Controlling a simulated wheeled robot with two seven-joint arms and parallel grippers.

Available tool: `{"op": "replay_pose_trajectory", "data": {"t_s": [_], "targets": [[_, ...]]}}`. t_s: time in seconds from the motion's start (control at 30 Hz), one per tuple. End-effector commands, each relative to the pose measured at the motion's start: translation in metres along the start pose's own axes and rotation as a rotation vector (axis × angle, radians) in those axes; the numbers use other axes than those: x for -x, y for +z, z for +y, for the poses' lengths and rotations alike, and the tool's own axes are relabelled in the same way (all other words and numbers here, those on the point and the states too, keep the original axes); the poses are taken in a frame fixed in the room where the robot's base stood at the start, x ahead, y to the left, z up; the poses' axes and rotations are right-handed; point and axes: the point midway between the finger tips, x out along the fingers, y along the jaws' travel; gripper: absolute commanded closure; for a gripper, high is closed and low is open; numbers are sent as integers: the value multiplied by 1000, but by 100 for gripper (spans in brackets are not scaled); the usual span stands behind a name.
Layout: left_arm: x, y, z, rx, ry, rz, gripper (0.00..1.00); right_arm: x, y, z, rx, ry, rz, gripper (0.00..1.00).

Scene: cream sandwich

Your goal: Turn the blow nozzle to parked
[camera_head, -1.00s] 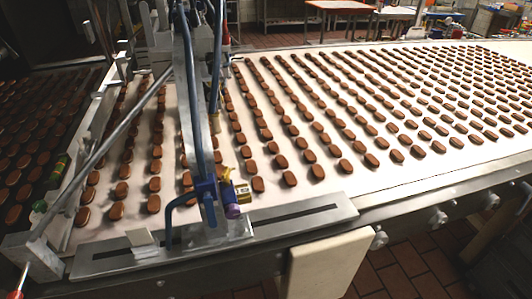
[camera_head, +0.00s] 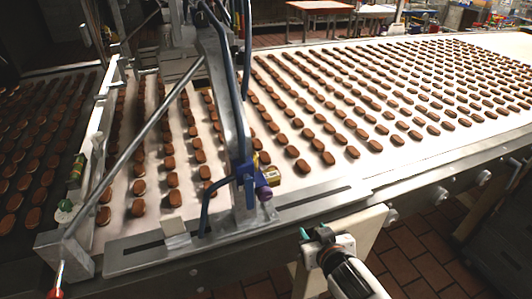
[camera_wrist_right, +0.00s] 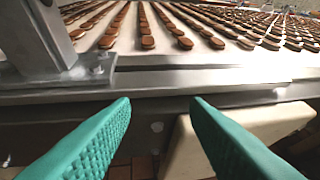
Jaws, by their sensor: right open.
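A blue pipe assembly, which looks like the blow nozzle (camera_head: 243,172), is mounted on the grey metal post at the front edge of the conveyor. My left gripper is out of view.
The white conveyor belt (camera_head: 350,172) carries many rows of brown biscuits. A slotted metal plate (camera_head: 312,201) runs along its front edge. A cream panel (camera_head: 366,226) hangs below, close to my right gripper. A slanted metal bar (camera_head: 137,146) crosses at left.

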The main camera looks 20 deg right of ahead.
Motion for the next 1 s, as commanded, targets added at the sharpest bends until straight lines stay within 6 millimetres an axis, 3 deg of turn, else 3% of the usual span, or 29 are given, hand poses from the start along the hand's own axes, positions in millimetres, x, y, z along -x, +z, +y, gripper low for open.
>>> {"op": "replay_pose_trajectory", "data": {"t_s": [0.03, 0.2, 0.3, 0.43, 0.53, 0.67, 0.8, 1.0], "targets": [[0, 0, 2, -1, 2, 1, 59, -8, 26, -2, -11, 8, -99, 58], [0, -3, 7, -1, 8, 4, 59, -20, 117, 2, -45, 124, -458, 58], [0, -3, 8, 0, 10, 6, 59, -16, 174, 12, -25, 285, -672, 58], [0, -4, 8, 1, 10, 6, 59, -3, 225, 32, 66, 571, -836, 58], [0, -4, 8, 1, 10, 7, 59, 6, 243, 42, 175, 800, -837, 58], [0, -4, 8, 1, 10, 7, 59, 9, 245, 37, 335, 1031, -681, 58], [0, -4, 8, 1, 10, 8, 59, 6, 236, 11, 449, 1141, -425, 58], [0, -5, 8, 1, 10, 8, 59, 3, 227, -22, 500, 1158, -172, 58]]}}
